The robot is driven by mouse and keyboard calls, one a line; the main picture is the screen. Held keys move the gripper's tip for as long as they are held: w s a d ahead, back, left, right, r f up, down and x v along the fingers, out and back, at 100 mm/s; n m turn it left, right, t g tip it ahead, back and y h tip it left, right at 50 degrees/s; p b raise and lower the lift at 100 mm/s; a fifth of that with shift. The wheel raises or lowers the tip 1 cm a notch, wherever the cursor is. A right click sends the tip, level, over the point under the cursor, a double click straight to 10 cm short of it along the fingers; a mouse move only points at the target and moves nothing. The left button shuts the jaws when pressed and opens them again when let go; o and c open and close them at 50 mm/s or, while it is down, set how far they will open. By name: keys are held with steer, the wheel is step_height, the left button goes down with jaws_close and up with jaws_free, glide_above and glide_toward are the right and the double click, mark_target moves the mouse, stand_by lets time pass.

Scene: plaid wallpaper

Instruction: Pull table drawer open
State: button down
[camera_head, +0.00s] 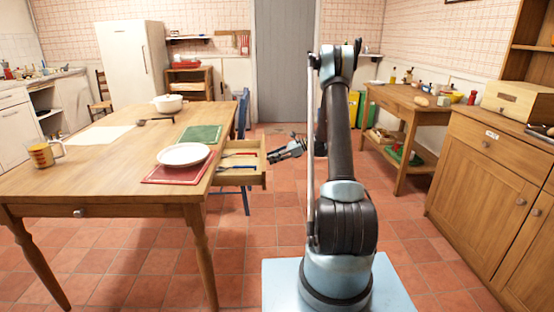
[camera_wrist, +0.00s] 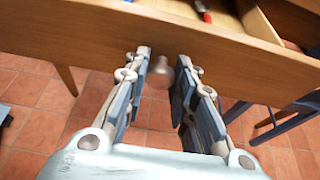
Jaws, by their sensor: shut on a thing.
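The wooden table (camera_head: 105,170) has a side drawer (camera_head: 262,170) standing open on its right side. Utensils, one blue (camera_head: 238,168), lie inside it. In the wrist view the drawer front (camera_wrist: 90,32) crosses the top, with a red-handled utensil (camera_wrist: 203,10) behind it. A round knob (camera_wrist: 160,76) sits on the drawer front between my fingers. My gripper (camera_wrist: 164,62) is shut on the knob; it also shows at the drawer front in the head view (camera_head: 274,155). The knob is hidden there. A second knob (camera_head: 79,212) is on the table's near side.
A white plate (camera_head: 183,154) on a red mat, a mug (camera_head: 42,155) and a white pot (camera_head: 168,103) stand on the table. A blue chair (camera_head: 243,120) is behind the drawer. A cabinet (camera_head: 485,175) stands at the right, with open tiled floor between.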

steer(key=shift+w+d, duration=0.15)
steer(key=shift+d, duration=0.3)
steer(key=c, duration=1.3)
jaws_free()
steer(key=v, duration=1.2)
steer(key=shift+f, duration=0.1)
